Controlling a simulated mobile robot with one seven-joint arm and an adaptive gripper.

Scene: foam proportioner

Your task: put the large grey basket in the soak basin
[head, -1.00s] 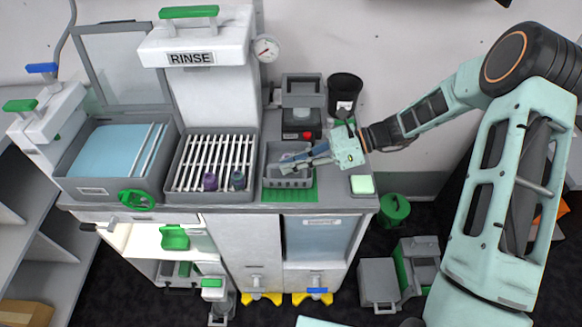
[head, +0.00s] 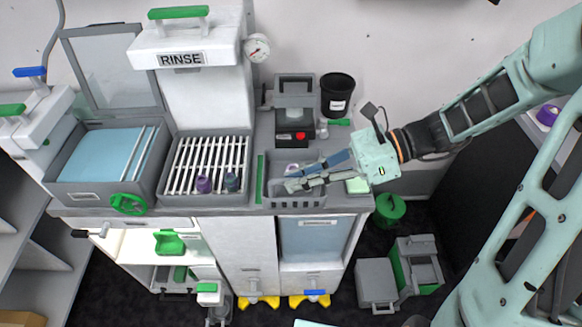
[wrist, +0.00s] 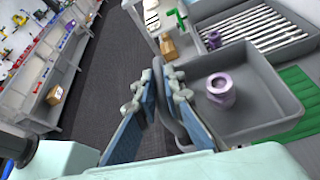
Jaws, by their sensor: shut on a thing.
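The large grey basket (head: 296,201) is at the right part of the counter in the head view, partly hidden by my gripper (head: 296,177). In the wrist view, my gripper (wrist: 162,88) is shut on the upright handle of the basket (wrist: 255,125). A purple nut-shaped part (wrist: 221,88) lies inside it. The basket appears raised above the green mat (head: 260,180), which shows beside its left side. The soak basin (head: 58,188) is at the left of the counter, a grey tub with light blue liquid and an open lid behind.
The slatted rinse tray (head: 205,202), with two small parts on its bars, lies between the basket and the basin. The tall RINSE housing (head: 195,95) rises behind it. A black cup (head: 338,95) and a small dark device (head: 294,128) stand behind the basket.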

